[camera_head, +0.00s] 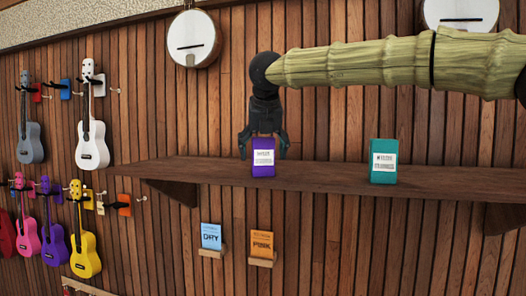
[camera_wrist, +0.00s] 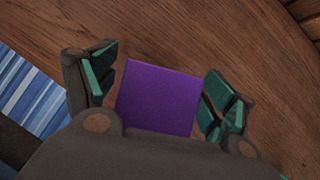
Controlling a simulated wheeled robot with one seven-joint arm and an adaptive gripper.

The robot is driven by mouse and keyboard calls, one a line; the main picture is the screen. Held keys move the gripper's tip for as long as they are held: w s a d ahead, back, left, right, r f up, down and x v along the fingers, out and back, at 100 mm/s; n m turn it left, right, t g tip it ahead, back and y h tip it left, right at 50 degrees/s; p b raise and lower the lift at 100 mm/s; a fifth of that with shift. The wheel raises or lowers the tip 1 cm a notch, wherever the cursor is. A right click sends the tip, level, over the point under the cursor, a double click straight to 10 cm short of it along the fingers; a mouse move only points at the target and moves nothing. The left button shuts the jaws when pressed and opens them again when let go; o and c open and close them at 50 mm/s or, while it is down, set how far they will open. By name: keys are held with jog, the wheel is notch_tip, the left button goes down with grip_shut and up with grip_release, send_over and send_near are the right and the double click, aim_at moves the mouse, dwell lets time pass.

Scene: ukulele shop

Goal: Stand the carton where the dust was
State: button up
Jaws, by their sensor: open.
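A purple carton (camera_head: 263,158) with a white label stands upright on the brown wooden shelf (camera_head: 325,177). A teal carton (camera_head: 383,161) with a white label stands upright farther right on the same shelf. My gripper (camera_head: 263,149) is directly above the purple carton, pointing down, with one finger at each side of it. In the wrist view the purple carton's top (camera_wrist: 158,97) lies between the open fingers, with small gaps showing at both sides. No dust can be made out on the shelf.
Bare shelf lies between the two cartons and left of the purple one. Below hang a blue card (camera_head: 211,237) and an orange card (camera_head: 261,244) on small ledges. Ukuleles (camera_head: 91,130) hang at left; a banjo (camera_head: 193,38) hangs above. Blue striped cloth (camera_wrist: 32,92) shows at the wrist view's left.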

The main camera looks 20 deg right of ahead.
jog(key=shift+a, duration=0.1)
jog(key=b+v, duration=0.3)
jog(key=v, duration=0.9)
jog(key=shift+b, duration=0.4)
jog(key=shift+f, duration=0.1)
